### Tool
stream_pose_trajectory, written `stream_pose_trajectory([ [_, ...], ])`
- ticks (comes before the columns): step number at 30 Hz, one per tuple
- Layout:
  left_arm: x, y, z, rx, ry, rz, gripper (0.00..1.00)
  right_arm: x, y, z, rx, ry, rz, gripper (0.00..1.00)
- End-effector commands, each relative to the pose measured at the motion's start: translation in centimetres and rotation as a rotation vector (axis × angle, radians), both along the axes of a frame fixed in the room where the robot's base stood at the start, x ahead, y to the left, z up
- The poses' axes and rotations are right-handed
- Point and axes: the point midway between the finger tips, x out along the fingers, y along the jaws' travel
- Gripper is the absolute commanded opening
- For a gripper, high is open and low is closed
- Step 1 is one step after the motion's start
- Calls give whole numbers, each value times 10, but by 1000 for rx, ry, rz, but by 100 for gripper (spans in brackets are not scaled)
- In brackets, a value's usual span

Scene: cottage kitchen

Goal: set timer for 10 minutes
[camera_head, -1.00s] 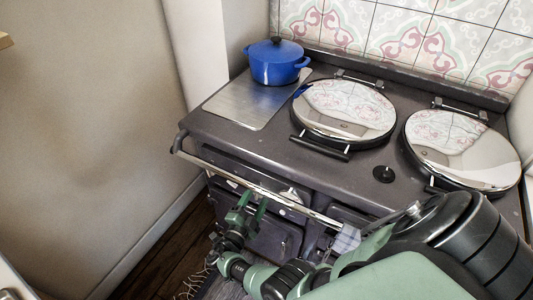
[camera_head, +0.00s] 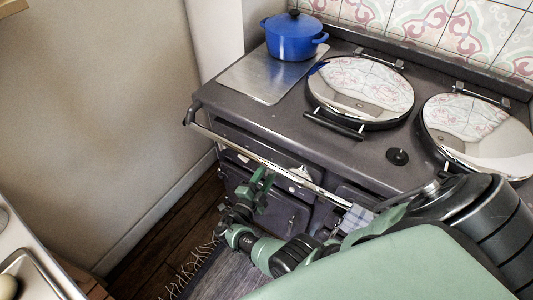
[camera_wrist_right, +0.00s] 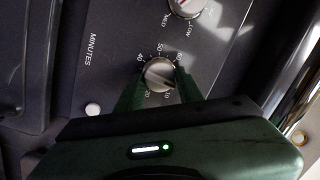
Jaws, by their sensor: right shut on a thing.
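The timer knob (camera_wrist_right: 159,74) is a small round silver dial on the dark panel of the range cooker, beside the word MINUTES. My right gripper (camera_wrist_right: 158,84) is shut on it, with one green finger on each side. Numbers ring the knob, with 40, 50 and 60 readable on its upper side. A dark pointer mark on the knob faces lower right, near what looks like the 10; the fingers partly hide the scale. In the head view my right gripper (camera_head: 261,181) is at the front of the cooker, below its rail. My left gripper is not in view.
Another knob (camera_wrist_right: 187,5) with LOW and MED marks sits above the timer. The front rail (camera_head: 265,160) runs close to my right gripper. A cloth (camera_head: 356,218) hangs from it. A blue pot (camera_head: 292,40) stands on the cooker (camera_head: 255,112). A counter with a sink (camera_head: 30,270) is at lower left.

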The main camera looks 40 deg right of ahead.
Motion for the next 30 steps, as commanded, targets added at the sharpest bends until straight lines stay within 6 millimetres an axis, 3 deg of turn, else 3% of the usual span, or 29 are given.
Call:
stream_pose_trajectory([
  [21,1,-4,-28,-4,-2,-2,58,0,-1,-5,220,-539,1,0],
  [30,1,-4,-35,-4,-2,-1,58,1,-2,-5,283,-691,0,0],
])
